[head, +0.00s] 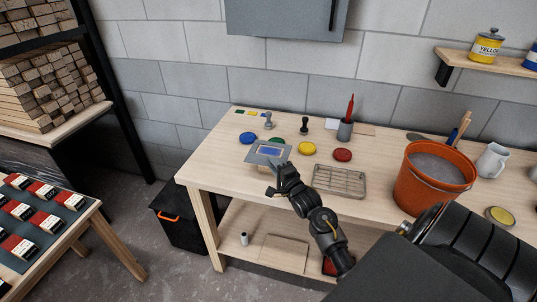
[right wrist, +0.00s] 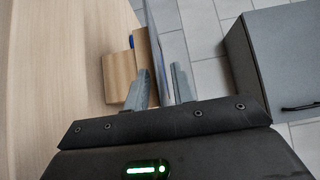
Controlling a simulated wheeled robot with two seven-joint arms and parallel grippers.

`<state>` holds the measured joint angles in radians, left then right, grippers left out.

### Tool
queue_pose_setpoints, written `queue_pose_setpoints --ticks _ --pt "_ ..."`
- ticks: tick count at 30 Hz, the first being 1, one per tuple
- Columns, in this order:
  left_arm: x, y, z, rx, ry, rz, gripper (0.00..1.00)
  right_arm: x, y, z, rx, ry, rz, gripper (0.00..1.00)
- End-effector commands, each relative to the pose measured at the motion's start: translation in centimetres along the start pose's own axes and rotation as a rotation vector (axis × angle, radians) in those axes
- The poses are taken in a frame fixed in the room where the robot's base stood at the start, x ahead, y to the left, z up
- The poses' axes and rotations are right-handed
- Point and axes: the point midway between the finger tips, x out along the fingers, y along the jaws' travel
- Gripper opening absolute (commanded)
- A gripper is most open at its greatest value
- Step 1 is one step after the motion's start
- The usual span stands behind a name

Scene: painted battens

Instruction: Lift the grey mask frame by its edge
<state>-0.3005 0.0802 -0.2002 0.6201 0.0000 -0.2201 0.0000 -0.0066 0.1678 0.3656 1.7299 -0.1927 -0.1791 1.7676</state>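In the right wrist view the frame (right wrist: 177,50) shows nearly edge-on, reaching between the two fingers of my right gripper (right wrist: 160,80). The fingers are apart, with a visible gap by the left finger; whether the right finger touches the plate I cannot tell. My left gripper is out of view.
A wire rack (head: 340,181) and an orange bucket (head: 432,180) are to the right. Wooden pieces (right wrist: 118,77) sit beside the left finger.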

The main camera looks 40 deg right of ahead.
Motion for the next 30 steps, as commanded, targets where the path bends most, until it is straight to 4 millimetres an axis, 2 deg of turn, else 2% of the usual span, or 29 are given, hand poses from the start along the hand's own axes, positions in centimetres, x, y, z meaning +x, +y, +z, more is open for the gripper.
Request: queue_pose_setpoints --ticks 1,5,20,26,30 --pt "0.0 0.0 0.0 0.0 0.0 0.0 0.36 0.0 0.0 0.0 0.0 0.0 0.0 0.18" --pt "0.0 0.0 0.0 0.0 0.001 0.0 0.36 0.0 0.0 0.0 0.0 0.0 0.0 0.01" --pt "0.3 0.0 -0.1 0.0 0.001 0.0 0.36 0.0 -0.4 0.0 -0.001 0.0 -0.001 0.0" --pt "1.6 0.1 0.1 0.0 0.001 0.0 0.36 0.1 -2.7 0.0 -0.002 -0.001 -0.006 0.0" --pt "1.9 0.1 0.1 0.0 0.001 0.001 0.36 -1.6 -5.8 1.8 -0.001 -0.002 -0.007 0.0"
